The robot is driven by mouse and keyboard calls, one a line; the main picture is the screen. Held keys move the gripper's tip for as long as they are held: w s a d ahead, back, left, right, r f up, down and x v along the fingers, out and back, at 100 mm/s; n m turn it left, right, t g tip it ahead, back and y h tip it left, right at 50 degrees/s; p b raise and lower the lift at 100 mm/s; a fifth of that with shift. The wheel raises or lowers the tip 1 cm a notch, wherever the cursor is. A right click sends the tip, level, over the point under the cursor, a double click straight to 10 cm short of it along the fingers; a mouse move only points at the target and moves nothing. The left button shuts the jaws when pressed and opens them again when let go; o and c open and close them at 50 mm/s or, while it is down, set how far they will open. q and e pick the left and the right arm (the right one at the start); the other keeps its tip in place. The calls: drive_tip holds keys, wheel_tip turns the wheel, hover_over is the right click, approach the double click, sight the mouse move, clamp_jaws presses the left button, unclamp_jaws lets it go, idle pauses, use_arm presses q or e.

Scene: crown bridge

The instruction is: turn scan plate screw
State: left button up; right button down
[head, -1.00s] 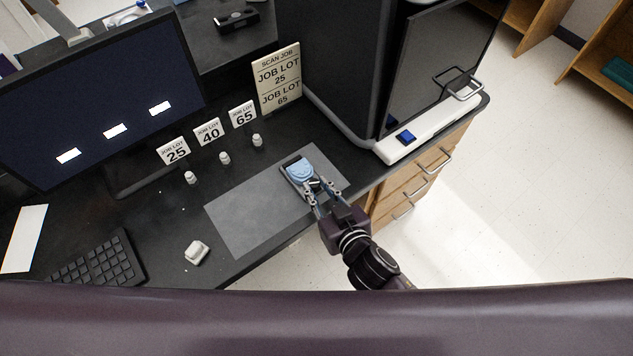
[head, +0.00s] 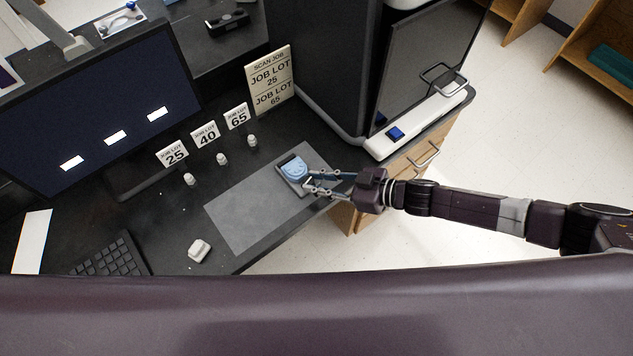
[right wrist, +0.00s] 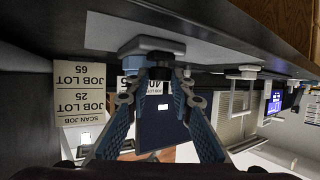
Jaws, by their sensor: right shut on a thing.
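The scan plate (head: 294,168), a light blue round piece on a dark block, lies on the grey mat near the desk's front edge. My right gripper (head: 309,183) reaches it from the right, its fingertips together at the plate's near side. In the right wrist view, which is upside down, the gripper (right wrist: 158,82) is shut on a small dark screw (right wrist: 159,72) beside the plate's pale blue edge (right wrist: 140,46). The screw is mostly hidden by the fingertips in the head view. My left gripper is not in view.
The grey mat (head: 245,215) lies beneath the plate. Several small white crowns (head: 222,159) stand before number cards (head: 205,134). A sign (head: 270,80) stands behind. A black machine (head: 335,70) with a white base is at the right. A white block (head: 199,250) and keyboard (head: 112,256) are at the left.

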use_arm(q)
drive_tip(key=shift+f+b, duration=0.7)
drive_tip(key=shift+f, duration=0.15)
use_arm(e)
drive_tip(key=shift+w+n+g+y, duration=0.15)
drive_tip(key=shift+n+g+y, duration=0.1)
drive_tip(key=shift+n+g, duration=0.5)
drive_tip(key=shift+w+n+g+y, duration=0.15)
drive_tip(key=shift+n+g+y, duration=0.1)
drive_tip(key=shift+n+g, duration=0.45)
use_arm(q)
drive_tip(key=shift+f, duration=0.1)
use_arm(e)
drive_tip(key=shift+g, duration=0.35)
drive_tip(key=c, duration=1.7)
unclamp_jaws()
drive_tip(key=shift+d+r, duration=0.1)
drive_tip(key=shift+d, duration=0.2)
drive_tip(key=v, duration=1.1)
drive_tip(key=shift+s+d, duration=0.1)
drive_tip(key=shift+d, duration=0.1)
